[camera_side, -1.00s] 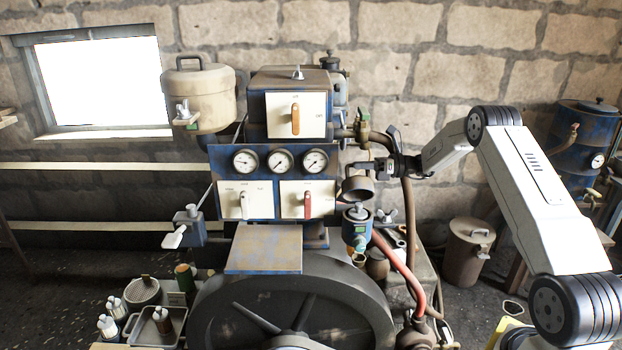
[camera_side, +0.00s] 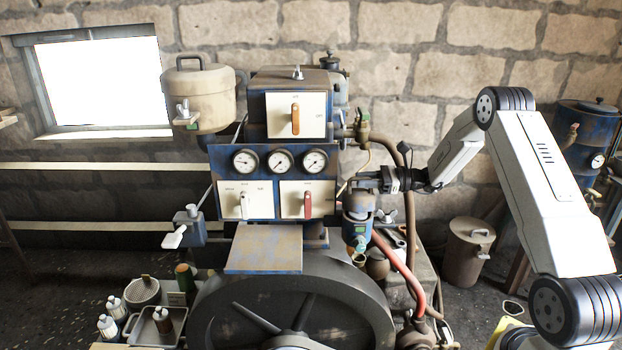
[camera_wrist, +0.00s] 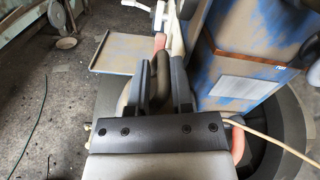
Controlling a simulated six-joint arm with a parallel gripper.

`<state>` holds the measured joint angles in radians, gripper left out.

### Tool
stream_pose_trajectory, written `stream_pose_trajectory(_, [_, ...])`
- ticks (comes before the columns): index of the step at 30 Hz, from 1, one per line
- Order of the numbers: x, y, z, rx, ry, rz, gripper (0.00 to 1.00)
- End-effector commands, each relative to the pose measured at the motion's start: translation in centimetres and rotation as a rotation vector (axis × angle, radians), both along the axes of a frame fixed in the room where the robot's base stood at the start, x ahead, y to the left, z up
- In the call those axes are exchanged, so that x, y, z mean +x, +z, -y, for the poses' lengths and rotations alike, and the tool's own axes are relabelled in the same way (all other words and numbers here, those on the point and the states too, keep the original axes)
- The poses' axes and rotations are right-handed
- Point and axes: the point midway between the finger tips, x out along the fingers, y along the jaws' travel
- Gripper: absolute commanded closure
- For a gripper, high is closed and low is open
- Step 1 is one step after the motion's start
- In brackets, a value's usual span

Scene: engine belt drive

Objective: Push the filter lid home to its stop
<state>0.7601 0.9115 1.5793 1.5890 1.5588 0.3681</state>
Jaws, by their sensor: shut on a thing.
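The grey filter lid (camera_side: 358,203) sits upright over the top of the blue filter housing (camera_side: 360,228), right of the gauge panel. Its rim appears to meet the housing; I cannot tell whether any gap is left between them. My gripper (camera_side: 366,182) comes in from the right and is shut on the lid's handle. In the wrist view my gripper (camera_wrist: 160,85) has its two dark fingers on either side of the brown-grey handle (camera_wrist: 160,70). The fingers and palm hide most of the lid there, and the filter housing is hidden below.
The panel with gauges (camera_side: 280,160) and switches stands close left of the lid. A brown pipe (camera_side: 408,205) rises close behind my gripper, and a red hose (camera_side: 395,258) runs below right. The flywheel (camera_side: 290,310) is in front.

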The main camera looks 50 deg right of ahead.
Motion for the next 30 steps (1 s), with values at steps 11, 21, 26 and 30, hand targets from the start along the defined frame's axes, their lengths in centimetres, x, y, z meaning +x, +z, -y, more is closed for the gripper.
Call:
stream_pose_trajectory(11, [-1.6, -1.7, -1.3, -0.133, -0.009, 0.121, 1.0])
stream_pose_trajectory(21, [-2.0, -2.1, -1.6, -0.133, -0.01, 0.123, 1.0])
stream_pose_trajectory(26, [-2.0, -2.1, -1.6, -0.134, -0.01, 0.124, 1.0])
stream_pose_trajectory(30, [-1.9, -2.1, -1.6, -0.133, -0.011, 0.124, 1.0])
